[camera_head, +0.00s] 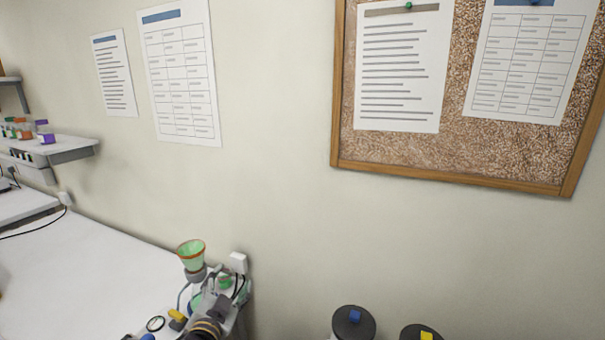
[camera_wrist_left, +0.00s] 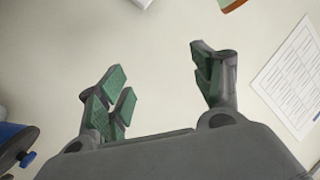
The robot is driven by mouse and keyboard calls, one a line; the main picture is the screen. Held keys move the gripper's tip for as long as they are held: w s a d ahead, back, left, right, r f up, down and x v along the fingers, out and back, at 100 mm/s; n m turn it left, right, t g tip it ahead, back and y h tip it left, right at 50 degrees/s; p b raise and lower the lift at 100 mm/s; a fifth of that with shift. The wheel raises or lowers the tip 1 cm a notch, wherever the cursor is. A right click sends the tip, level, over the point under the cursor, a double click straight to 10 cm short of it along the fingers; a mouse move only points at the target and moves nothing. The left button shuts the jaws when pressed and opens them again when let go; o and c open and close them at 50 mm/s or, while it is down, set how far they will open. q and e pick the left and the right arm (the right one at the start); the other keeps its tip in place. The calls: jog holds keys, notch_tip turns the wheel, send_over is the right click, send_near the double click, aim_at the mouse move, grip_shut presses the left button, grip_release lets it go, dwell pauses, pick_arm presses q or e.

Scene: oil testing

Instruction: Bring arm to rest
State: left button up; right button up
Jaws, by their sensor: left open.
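My left gripper (camera_head: 224,281) is low in the head view, at the right end of the white bench, just below and right of a green cup with an orange rim (camera_head: 191,254). In the left wrist view the two green-padded fingers of the gripper (camera_wrist_left: 160,80) stand wide apart. Nothing is between them but the pale wall behind. Part of an orange rim (camera_wrist_left: 234,4) shows at the top edge of that view. My right gripper is not in view.
The white bench (camera_head: 70,265) is mostly clear on the left. A wall socket (camera_head: 238,262) is close behind the left gripper. Two dark-lidded containers (camera_head: 353,322) (camera_head: 417,333) stand at the bottom. A shelf (camera_head: 70,153) holds small bottles. A corkboard (camera_head: 450,160) hangs on the wall.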

pick_arm(q)
jog(key=s+a+f+n+g+y, duration=0.1)
jog(key=s+a+f+n+g, duration=0.1)
jog(key=s+f+g, duration=0.4)
jog(key=s+a+f+n+g, duration=0.1)
jog(key=s+a+f+n, duration=0.1)
jog(key=s+f, duration=0.45)
jog(key=s+f+n+g, duration=0.1)
jog(key=s+f+g, duration=0.6)
jog(key=s, duration=0.5)
notch_tip(320, 180, down, 34)
jog(key=s, duration=0.2)
jog(key=s+a+f, duration=0.2)
jog(key=s+f, duration=0.8)
jog(key=s, duration=0.1)
jog(key=s+a+f+g, duration=0.1)
jog(key=s+a+f, duration=0.1)
jog(key=s+f, duration=0.8)
jog(key=shift+s+a, duration=0.4)
jog(key=shift+s, duration=0.15)
